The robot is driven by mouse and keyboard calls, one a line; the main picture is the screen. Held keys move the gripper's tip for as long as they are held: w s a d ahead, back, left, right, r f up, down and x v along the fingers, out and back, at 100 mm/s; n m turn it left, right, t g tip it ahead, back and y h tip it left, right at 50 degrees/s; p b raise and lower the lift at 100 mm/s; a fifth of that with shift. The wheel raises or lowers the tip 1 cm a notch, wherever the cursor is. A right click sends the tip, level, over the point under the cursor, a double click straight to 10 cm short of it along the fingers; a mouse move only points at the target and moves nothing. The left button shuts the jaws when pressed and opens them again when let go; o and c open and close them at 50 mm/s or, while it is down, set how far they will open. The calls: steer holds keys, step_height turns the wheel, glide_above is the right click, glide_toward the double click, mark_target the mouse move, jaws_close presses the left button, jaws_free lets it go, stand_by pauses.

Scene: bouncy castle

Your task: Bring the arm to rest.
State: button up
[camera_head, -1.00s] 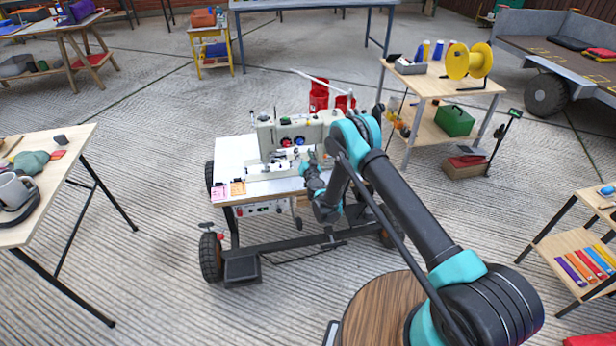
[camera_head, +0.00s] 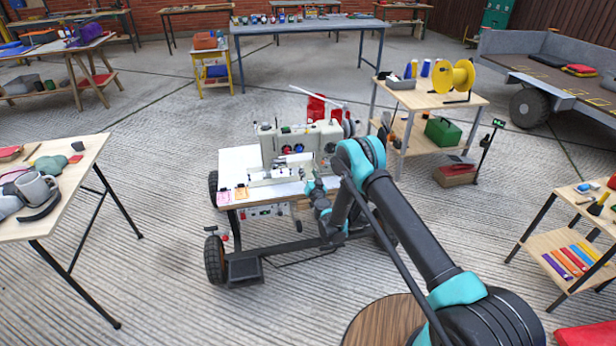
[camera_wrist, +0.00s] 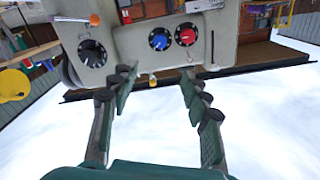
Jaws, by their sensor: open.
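My gripper (camera_wrist: 158,78) is open, its two fingers apart with nothing held between them. In the head view my arm reaches forward and left, and the gripper end (camera_head: 315,187) is low over the right part of a wheeled sewing table (camera_head: 238,165). My forearm partly hides it there. The pale sewing machine (camera_head: 275,147) stands on that table just beyond the gripper. In the wrist view the machine (camera_wrist: 218,52) fills the top, with black, blue and red dials, close to the fingertips. I cannot tell whether a fingertip touches it.
A wooden stand (camera_head: 425,98) with a yellow spool (camera_head: 453,76) is behind right of the arm.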

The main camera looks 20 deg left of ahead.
stand_by(0.3)
steer(key=w+d+r+n+g+y, duration=0.1)
steer(key=d+r, duration=0.3)
steer(key=r, duration=0.5)
steer(key=w+d+r+n+g+y, duration=0.15)
steer(key=d+r, duration=0.25)
steer(key=r, duration=0.6)
steer(key=s+d+r+n+g+h, duration=0.1)
steer(key=s+d+r, duration=0.3)
steer(key=d, duration=0.2)
steer(key=s+d+r+g+h, duration=0.1)
steer(key=s+d+r+g, duration=0.1)
steer(key=s+d+r, duration=0.3)
steer(key=s+d+f+m+g+h, duration=0.2)
steer(key=s+d+h, duration=0.3)
steer(key=s+d, duration=1.2)
steer(key=s+d+f+m+g+h, duration=0.3)
steer(key=s+d+f+h, duration=0.1)
steer(key=s+d, duration=1.3)
steer(key=s, duration=0.3)
steer(key=shift+s+f+g+h, duration=0.3)
steer(key=shift+s+g+h, duration=0.05)
steer(key=shift+s, duration=0.05)
